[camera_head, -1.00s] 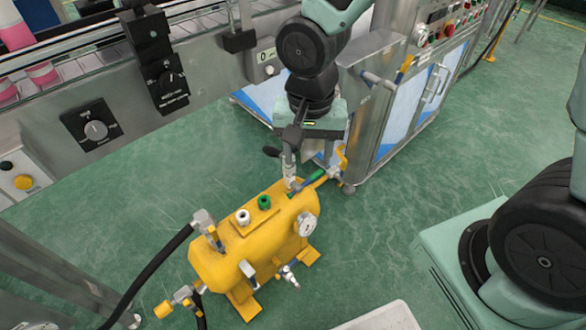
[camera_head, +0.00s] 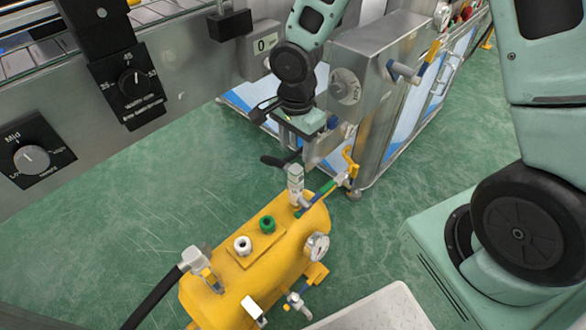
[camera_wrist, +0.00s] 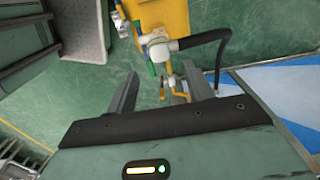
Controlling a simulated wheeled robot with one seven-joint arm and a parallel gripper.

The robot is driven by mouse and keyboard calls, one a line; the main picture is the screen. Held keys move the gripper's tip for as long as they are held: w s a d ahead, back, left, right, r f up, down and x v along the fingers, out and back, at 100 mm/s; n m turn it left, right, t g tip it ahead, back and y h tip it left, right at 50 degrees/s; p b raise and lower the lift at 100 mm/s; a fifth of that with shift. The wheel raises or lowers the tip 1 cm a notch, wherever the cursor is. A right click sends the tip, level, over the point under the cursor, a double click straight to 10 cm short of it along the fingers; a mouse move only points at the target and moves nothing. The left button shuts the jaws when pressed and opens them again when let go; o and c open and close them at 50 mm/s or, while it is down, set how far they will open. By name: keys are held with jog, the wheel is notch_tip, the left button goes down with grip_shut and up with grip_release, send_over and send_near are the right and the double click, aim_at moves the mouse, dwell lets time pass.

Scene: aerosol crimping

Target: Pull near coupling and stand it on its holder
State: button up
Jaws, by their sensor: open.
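A yellow tank (camera_head: 275,280) stands on the floor. At its near left end a grey coupling (camera_head: 194,258) is fitted to a black hose. A second pale grey coupling (camera_head: 296,182) stands upright at the tank's far end; it appears in the wrist view (camera_wrist: 157,46) with a black hose leading right. On top of the tank, a yellow plate carries a white post (camera_head: 243,245) and a green post (camera_head: 267,223), both bare. My gripper (camera_head: 303,150) is open and empty, just above and behind the far coupling. In the wrist view its fingers (camera_wrist: 162,72) are apart, with nothing held between them.
A gauge (camera_head: 318,246) and small valves project from the tank's right side. A conveyor frame with knobs (camera_head: 32,159) runs along the left.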

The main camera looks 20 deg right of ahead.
aim_at(296, 168)
jog(key=shift+f, duration=0.1)
notch_tip(296, 168, down, 9)
jog(key=b, duration=0.8)
dwell(1.1)
grip_shut()
jog(key=shift+r+p, duration=2.5)
jog(key=shift+r, duration=0.65)
